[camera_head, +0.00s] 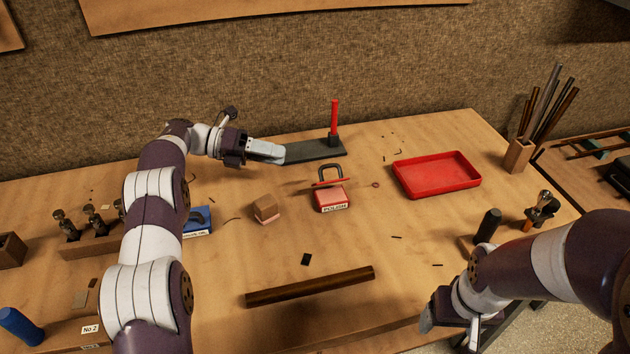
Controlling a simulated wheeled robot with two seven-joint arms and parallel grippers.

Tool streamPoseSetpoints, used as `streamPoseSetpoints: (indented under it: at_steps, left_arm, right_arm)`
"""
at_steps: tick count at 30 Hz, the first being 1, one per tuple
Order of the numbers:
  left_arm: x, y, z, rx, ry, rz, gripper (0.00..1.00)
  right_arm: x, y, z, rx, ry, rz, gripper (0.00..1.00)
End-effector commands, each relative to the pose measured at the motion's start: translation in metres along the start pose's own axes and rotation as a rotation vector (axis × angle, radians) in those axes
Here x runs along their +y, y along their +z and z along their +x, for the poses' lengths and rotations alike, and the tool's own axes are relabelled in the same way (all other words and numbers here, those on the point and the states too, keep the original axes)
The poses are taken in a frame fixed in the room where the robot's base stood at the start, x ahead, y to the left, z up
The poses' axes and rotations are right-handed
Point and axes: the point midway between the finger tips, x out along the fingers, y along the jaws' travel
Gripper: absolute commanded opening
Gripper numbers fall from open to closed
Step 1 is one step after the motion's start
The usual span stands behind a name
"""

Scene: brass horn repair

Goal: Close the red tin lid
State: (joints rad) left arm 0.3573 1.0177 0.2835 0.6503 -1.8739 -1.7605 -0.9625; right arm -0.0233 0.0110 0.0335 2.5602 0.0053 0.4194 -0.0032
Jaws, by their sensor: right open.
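The red tin (331,203) stands near the middle of the bench with a white label on its front. Its red lid (330,183) is tilted up from the tin, and a dark loop handle (331,171) shows behind the lid. My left gripper (275,153) is behind and to the left of the tin, over the left end of a dark flat board. Its fingers point right and are apart from the tin; whether they are open is unclear. My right gripper (449,332) is open and empty at the bench's front edge, right of and well in front of the tin.
A red upright rod (334,119) stands on the dark board (319,149). A red tray (436,176) is right of the tin; a wooden block (266,208) and blue tin (198,220) are left. A brown bar (310,286) lies in front. Bench between tin and bar is mostly clear.

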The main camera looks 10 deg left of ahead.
Motion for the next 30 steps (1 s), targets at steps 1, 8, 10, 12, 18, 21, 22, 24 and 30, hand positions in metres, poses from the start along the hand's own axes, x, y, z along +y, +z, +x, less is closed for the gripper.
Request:
streamPoseSetpoints:
  at_steps: [1,8,10,12,18,21,22,24,30]
  left_arm:
    - [-0.001,-0.001,0.004,0.013,-0.001,0.014,0.35]
    - [-0.003,-0.001,0.055,0.015,-0.003,0.012,0.35]
    - [-0.003,-0.001,0.073,0.013,-0.004,0.013,0.35]
    - [-0.003,-0.001,0.090,0.012,-0.003,0.012,0.35]
    - [-0.002,-0.002,0.119,0.009,-0.002,0.011,0.35]
    - [-0.002,-0.002,0.124,0.008,-0.001,0.011,0.35]
    - [-0.002,-0.002,0.125,0.008,0.000,0.011,0.35]
    - [-0.001,-0.002,0.125,0.008,0.000,0.011,0.35]
    - [-0.001,-0.001,0.125,0.007,0.000,0.011,0.12]
  right_arm:
    - [0.000,0.000,0.000,0.001,0.000,0.000,0.77]
    - [0.000,-0.001,-0.004,0.001,0.000,0.000,0.77]
    - [0.000,-0.001,-0.005,0.001,0.000,0.000,0.77]
    - [0.000,-0.001,-0.006,0.001,0.000,0.000,0.77]
    - [0.000,-0.001,-0.007,0.001,0.000,0.000,0.77]
    - [0.000,-0.001,-0.007,0.001,0.000,0.000,0.77]
    - [0.000,-0.001,-0.007,0.001,0.000,0.000,0.77]
    - [0.000,-0.001,-0.007,0.001,0.000,0.000,0.77]
    - [0.000,-0.001,-0.007,0.001,0.000,0.000,0.77]
